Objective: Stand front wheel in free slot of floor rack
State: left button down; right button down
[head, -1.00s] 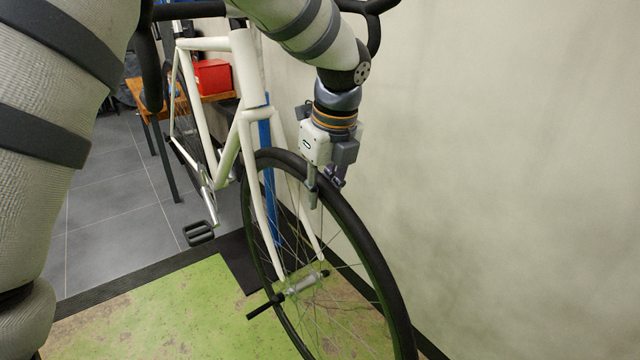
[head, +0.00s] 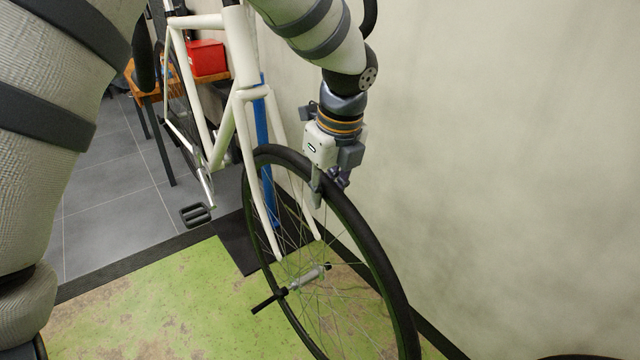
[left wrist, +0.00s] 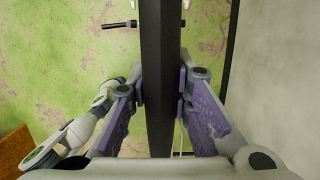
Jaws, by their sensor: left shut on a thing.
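The front wheel (head: 376,256) has a black tyre and thin spokes and stands roughly upright beside the wall. My left gripper (head: 327,190) is shut on its upper rim and tyre, one finger on each side. The left wrist view shows the tyre (left wrist: 160,60) between my fingers (left wrist: 160,98). The hub (head: 305,279), with a black lever, sits below the tips of the white fork (head: 258,190), with a gap between them. The wheel's bottom is cut off by the picture edge. I see no floor rack or slot. My right gripper does not show.
The white bicycle frame (head: 243,55) stands close behind the wheel, near a blue post (head: 263,130). A wooden bench with a red box (head: 207,58) is further back. The wall (head: 510,150) is close on the right. Green floor (head: 150,300) lies open at left.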

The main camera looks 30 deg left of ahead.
aim_at(384, 257)
pick_arm(q)
jog(key=shift+s+d+f, duration=0.4)
jog(key=shift+s+d, duration=0.5)
jog(key=shift+d, duration=1.35)
jog(key=shift+s+d+f, duration=0.4)
jog(key=shift+s+d, duration=0.55)
jog(key=shift+d, duration=1.25)
jog(key=shift+s+d+f, duration=0.4)
jog(key=shift+s+d, duration=0.5)
jog(key=shift+d, duration=1.35)
